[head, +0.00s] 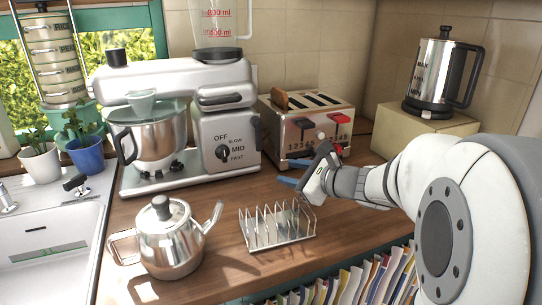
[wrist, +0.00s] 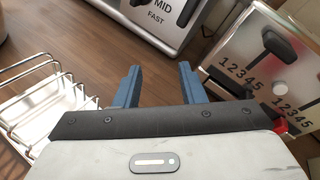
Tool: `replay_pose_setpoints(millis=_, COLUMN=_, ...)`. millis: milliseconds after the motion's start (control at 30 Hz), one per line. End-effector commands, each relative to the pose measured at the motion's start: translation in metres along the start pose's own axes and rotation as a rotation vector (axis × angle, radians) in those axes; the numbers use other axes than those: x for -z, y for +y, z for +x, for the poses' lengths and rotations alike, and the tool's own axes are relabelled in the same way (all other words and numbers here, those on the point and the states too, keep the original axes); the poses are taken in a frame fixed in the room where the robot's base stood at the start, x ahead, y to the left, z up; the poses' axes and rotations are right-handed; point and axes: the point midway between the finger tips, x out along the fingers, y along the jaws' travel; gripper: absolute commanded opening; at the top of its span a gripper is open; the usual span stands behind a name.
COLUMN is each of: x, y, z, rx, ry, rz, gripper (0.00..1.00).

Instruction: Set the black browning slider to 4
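The silver toaster (head: 285,135) stands at the back of the counter, with one black lever (head: 303,123) and red levers (head: 340,119) on its front. In the wrist view the toaster's front (wrist: 225,50) is at upper right, with the black lever (wrist: 279,43) above a 1 to 5 scale. A dark piece (wrist: 240,90), seemingly the black browning slider, sits just below that scale; its exact number cannot be told. My gripper (head: 290,182) is in front of and below the toaster, apart from it. Its blue fingers (wrist: 160,85) are spread and empty.
A wire toast rack (head: 277,228) stands in front of my gripper, and a steel teapot (head: 168,238) is to its left. The stand mixer (head: 175,110) is left of the toaster. A kettle (head: 442,72) sits on a block at right. Bare wood lies between rack and mixer.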

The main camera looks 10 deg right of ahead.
Motion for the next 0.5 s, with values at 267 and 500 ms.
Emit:
replay_pose_setpoints(millis=267, x=0.078, y=-0.083, z=-0.008, rx=0.362, ry=-0.130, rz=0.427, gripper=0.36)
replay_pose_setpoints(millis=500, x=0.092, y=-0.109, z=-0.009, rx=0.450, ry=-0.171, rz=0.523, gripper=0.36)
